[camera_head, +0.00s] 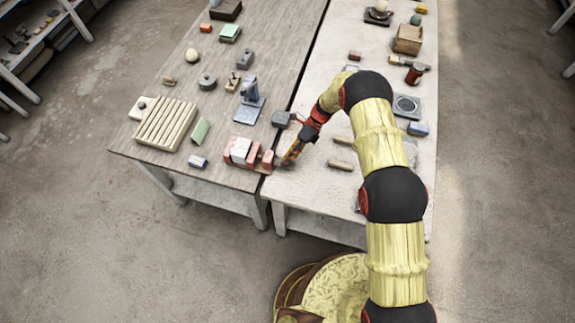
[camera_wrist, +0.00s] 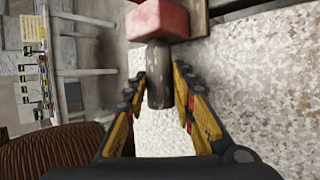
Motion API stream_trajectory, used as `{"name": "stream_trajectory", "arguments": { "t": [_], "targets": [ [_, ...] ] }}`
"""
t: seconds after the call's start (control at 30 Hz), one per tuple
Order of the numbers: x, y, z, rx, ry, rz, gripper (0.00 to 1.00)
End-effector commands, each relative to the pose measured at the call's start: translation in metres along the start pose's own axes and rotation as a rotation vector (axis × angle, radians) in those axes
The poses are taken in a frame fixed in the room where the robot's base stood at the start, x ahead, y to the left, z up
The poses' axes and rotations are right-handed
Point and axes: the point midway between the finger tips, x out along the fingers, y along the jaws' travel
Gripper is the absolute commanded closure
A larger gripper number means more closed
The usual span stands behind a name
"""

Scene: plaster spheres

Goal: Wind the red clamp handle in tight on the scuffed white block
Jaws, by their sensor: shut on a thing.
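The clamp (camera_head: 253,156) is at the near right corner of the left table, with red parts on both sides of the scuffed white block (camera_head: 240,149). A red piece (camera_head: 267,160) stands out at its right end. In the wrist view a red block (camera_wrist: 157,20) is at the top, and a dark, worn cylindrical handle (camera_wrist: 160,78) extends from it between my fingers. My gripper (camera_head: 284,161) reaches this right end from the right. Its yellow and black fingers (camera_wrist: 165,95) are shut on the handle, one on each side. The white block is outside the wrist view.
A grooved cream block (camera_head: 164,122), a green wedge (camera_head: 199,131) and a blue-white cylinder (camera_head: 197,161) lie left of the clamp. A blue-grey stand (camera_head: 249,100) and a grey block (camera_head: 281,118) are behind. Two tan rods (camera_head: 342,152) lie on the right table.

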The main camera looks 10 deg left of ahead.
Motion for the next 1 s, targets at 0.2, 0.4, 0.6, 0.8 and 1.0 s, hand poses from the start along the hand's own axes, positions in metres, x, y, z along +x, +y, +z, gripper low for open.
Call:
{"name": "stream_trajectory", "arguments": {
  "t": [0.2,0.4,0.6,0.8,1.0],
  "targets": [
    [0.0054,-0.0120,-0.0017,0.061,-0.001,0.147,0.99],
    [0.0067,-0.0139,-0.0018,0.118,0.001,0.288,0.99],
    [0.0064,-0.0148,-0.0016,0.168,0.002,0.413,0.99],
    [0.0057,-0.0145,-0.0013,0.208,0.004,0.509,0.99],
    [0.0049,-0.0135,-0.0009,0.234,0.005,0.572,0.99]
  ]
}}
